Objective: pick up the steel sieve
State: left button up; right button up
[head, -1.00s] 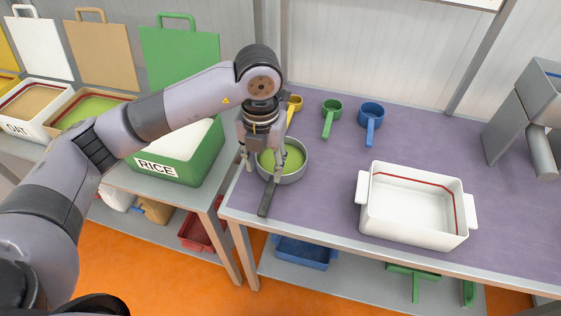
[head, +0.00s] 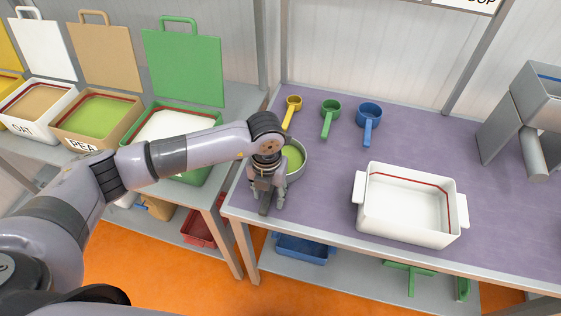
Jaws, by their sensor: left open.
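The steel sieve (head: 300,168) is a round grey pan with a green inside, on the purple table top near its left end. Its dark handle (head: 264,210) points toward the table's front edge. My left gripper (head: 266,198) points down over the handle, with its open fingers on either side of it. I cannot tell whether the fingers touch the handle. My left wrist hides the left part of the pan and much of the handle. My right gripper is not in view.
Yellow (head: 293,103), green (head: 330,107) and blue (head: 369,112) scoops lie behind the sieve. A white two-handled tray (head: 405,222) stands to the right. A grey machine (head: 520,115) is at the far right. Open bins, including a pea bin (head: 75,142), line the left bench.

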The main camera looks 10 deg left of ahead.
pick_arm(q)
jog(key=shift+c, duration=0.3)
grip_shut()
jog(key=shift+r, duration=0.15)
dwell(0.3)
